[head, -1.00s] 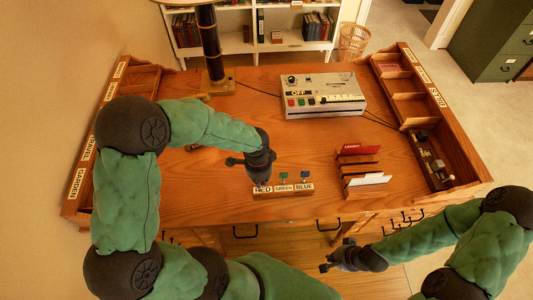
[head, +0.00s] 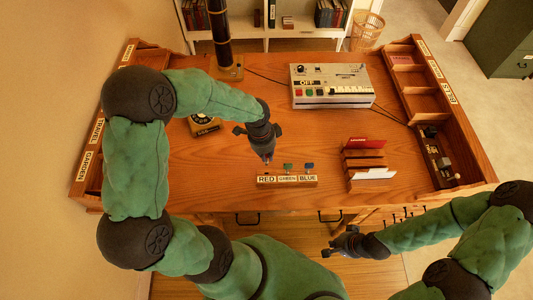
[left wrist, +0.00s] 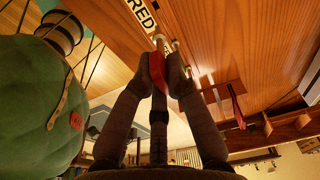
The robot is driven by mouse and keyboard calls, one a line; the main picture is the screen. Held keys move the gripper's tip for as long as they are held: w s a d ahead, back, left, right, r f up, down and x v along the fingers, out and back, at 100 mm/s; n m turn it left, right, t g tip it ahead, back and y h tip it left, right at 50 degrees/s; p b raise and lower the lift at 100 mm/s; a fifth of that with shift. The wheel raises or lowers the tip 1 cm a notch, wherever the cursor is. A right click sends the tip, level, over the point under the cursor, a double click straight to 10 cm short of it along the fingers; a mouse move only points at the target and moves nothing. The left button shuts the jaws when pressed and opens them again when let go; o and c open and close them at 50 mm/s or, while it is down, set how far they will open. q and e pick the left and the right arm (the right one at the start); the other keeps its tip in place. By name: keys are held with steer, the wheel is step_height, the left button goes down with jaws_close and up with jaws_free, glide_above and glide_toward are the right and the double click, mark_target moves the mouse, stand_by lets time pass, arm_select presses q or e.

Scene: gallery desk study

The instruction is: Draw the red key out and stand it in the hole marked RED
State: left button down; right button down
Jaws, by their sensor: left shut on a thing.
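The key block (head: 287,182) lies on the desk, labelled RED, GREEN and BLUE from left to right. A green-topped key (head: 288,167) and a blue-topped key (head: 309,167) stand at its GREEN and BLUE places. My left gripper (head: 268,158) is shut on the red key, above and just behind the RED end, with bare desk showing between. In the left wrist view the red key (left wrist: 157,68) sits between the fingertips, beside the RED label. Its lower end is hard to make out. My right gripper (head: 329,253) is low, in front of the desk; its jaws are unclear.
A card rack (head: 367,172) with red and white cards stands right of the block. A grey control box (head: 332,88) is at the back, and a black dial device (head: 204,124) sits behind my left arm. Compartment shelves line both sides. The desk between block and control box is clear.

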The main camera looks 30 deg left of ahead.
mark_target(267, 162)
arm_select(q)
steer(key=shift+f+b, duration=1.75)
steer(key=shift+f, duration=1.05)
steer(key=shift+f+b, duration=1.3)
steer(key=shift+f, duration=0.4)
steer(key=c, duration=1.2)
jaws_free()
steer(key=o, duration=0.5)
steer(key=shift+r, duration=0.15)
